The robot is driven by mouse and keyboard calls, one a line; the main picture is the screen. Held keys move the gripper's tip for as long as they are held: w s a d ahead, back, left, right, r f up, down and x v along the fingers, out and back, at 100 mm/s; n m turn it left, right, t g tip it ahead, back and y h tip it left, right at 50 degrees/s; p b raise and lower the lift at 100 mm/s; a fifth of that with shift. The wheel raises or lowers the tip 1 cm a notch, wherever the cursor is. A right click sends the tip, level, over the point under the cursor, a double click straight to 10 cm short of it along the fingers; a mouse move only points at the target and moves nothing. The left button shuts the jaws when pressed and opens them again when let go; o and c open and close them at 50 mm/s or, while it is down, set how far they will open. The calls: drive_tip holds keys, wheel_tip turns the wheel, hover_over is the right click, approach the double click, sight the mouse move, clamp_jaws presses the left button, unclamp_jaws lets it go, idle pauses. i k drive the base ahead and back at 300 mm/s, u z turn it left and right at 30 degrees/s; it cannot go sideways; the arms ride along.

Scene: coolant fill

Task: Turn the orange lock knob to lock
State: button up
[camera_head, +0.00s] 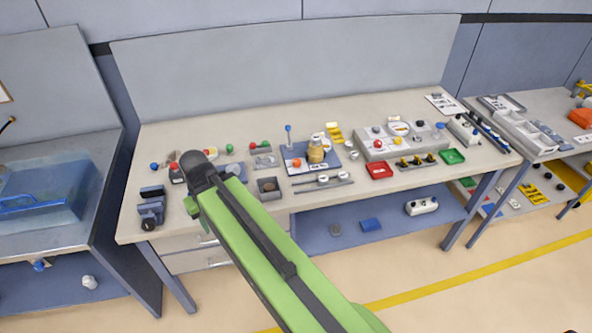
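A small orange-red knob (297,163) sits on the left part of a blue plate (311,170) on the workbench. It looks like the orange lock knob, but it is too small to read its turn position. A tan jar-like part (316,151) stands beside it, and a blue-topped post (289,137) rises behind it. My green arm reaches from the lower right to the bench's left part. My gripper (196,182) is at its dark far end, left of the plate and apart from the knob. Its fingers cannot be made out clearly.
Small red- and green-knobbed parts stand behind my arm's end. A dark open box (269,188) and a metal bar (323,183) lie in front of the plate. A grey control box (380,150), a red tray (379,171) and a green tray (451,157) are to the right.

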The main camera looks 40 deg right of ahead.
sight(296, 162)
drive_tip(key=z, duration=0.2)
drive_tip(key=i, duration=0.9)
drive_tip(key=u, duration=0.1)
